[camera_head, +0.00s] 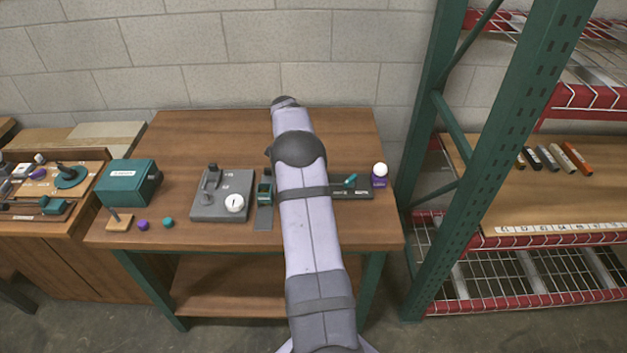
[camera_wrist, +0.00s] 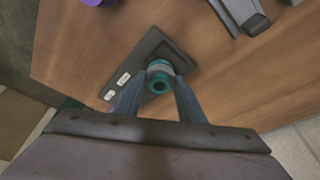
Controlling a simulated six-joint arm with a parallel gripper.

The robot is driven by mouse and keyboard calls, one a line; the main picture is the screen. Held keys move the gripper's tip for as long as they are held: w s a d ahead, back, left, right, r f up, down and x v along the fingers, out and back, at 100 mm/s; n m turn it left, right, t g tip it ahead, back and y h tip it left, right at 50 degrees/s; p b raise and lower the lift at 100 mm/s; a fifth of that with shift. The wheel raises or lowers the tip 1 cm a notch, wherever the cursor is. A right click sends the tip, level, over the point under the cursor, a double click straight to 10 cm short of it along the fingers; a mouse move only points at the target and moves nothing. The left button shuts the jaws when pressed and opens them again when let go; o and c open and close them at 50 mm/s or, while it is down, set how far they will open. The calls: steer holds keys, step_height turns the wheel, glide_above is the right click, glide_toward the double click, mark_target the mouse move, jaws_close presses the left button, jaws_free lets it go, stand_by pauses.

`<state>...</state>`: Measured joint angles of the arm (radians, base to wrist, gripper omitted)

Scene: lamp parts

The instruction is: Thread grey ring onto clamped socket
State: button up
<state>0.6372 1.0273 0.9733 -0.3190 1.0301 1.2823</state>
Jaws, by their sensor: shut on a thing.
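In the wrist view, my gripper (camera_wrist: 161,76) is shut, with its two fingers on either side of a small round part. A pale grey ring (camera_wrist: 159,65) shows at the fingertips. A teal socket with a dark round opening (camera_wrist: 159,87) shows right by it, between the fingers. Whether the ring is around the socket or only against it, I cannot tell. Both lie over a dark grey clamp base (camera_wrist: 180,52) with two white labels. In the head view, the base's right part (camera_head: 360,192) and a teal piece (camera_head: 350,181) show; my arm hides the gripper and ring.
A purple block with a white ball (camera_head: 380,169) stands right of the clamp base. A grey plate with a lever and white dial (camera_head: 222,205), a teal box (camera_head: 130,184) and small purple and teal balls are to the left. A green rack post (camera_head: 480,150) rises at right.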

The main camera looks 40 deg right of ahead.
steer(key=shift+s+a+f+m+g, duration=0.15)
steer(key=shift+f+m+g, duration=0.2)
steer(key=shift+m, duration=0.25)
steer(key=shift+m+g+y+p, duration=0.3)
steer(key=shift+m+p, duration=0.25)
steer(key=shift+m, duration=0.85)
steer(key=o, duration=0.9)
steer(key=shift+o, duration=0.7)
steer(key=shift+w, duration=0.25)
steer(key=shift+d+r, duration=0.1)
steer(key=shift+d, duration=0.1)
